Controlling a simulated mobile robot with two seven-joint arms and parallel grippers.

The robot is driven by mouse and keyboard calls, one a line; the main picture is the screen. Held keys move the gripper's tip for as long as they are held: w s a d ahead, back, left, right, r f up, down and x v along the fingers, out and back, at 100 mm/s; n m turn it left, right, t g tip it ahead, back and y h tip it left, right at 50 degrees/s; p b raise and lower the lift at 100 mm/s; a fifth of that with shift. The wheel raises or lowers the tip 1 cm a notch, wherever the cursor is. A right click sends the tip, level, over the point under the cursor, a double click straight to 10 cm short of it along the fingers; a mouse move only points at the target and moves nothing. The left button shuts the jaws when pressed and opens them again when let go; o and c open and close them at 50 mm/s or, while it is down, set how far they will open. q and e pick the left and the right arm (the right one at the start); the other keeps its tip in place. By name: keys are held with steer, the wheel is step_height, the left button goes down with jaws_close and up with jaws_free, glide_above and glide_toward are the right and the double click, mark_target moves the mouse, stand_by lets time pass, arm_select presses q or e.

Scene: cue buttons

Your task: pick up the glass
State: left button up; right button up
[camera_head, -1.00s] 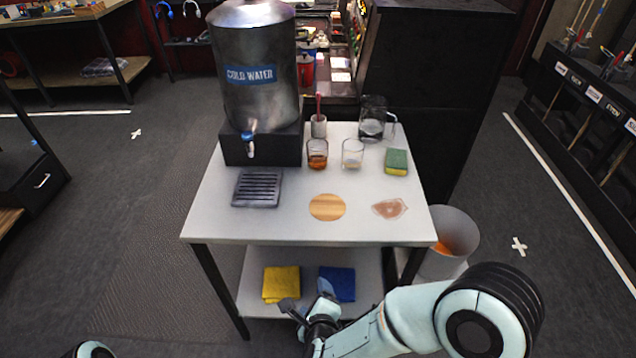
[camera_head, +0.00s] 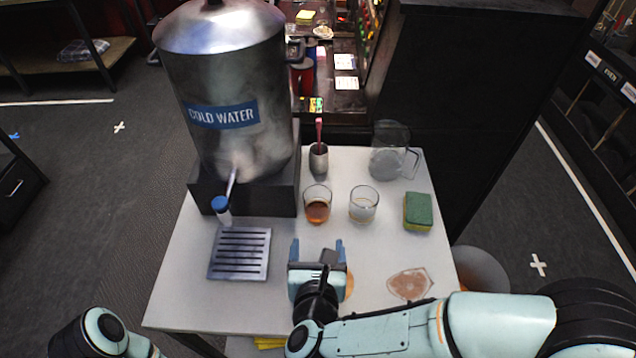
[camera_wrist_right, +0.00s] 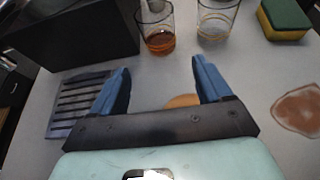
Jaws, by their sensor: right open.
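Two glasses stand upright side by side on the white table. The left glass (camera_head: 317,205) holds some amber liquid, and it also shows in the right wrist view (camera_wrist_right: 157,32). The right glass (camera_head: 363,206) looks nearly empty with a little pale yellow near its bottom; it shows at the top of the right wrist view (camera_wrist_right: 216,20). My right gripper (camera_head: 317,245) is open and empty, low over the table on the near side of both glasses, pointing toward them and apart from them. My left arm shows at the bottom left, but its gripper is not visible.
A cold water dispenser (camera_head: 226,110) with a tap stands at the back left, with a slotted drip tray (camera_head: 240,254) in front. A metal cup (camera_head: 318,160), a glass jug (camera_head: 389,150) and a sponge (camera_head: 418,211) stand around the glasses. A brown stain (camera_head: 409,284) and a partly hidden wooden coaster (camera_wrist_right: 183,100) lie nearer.

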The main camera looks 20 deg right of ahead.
mark_target(317, 217)
steer(key=x, duration=0.8)
steer(key=shift+r, duration=0.1)
steer(key=shift+x, duration=2.85)
steer(key=shift+a, duration=0.1)
steer(key=shift+c, duration=0.3)
steer(key=c, duration=0.9)
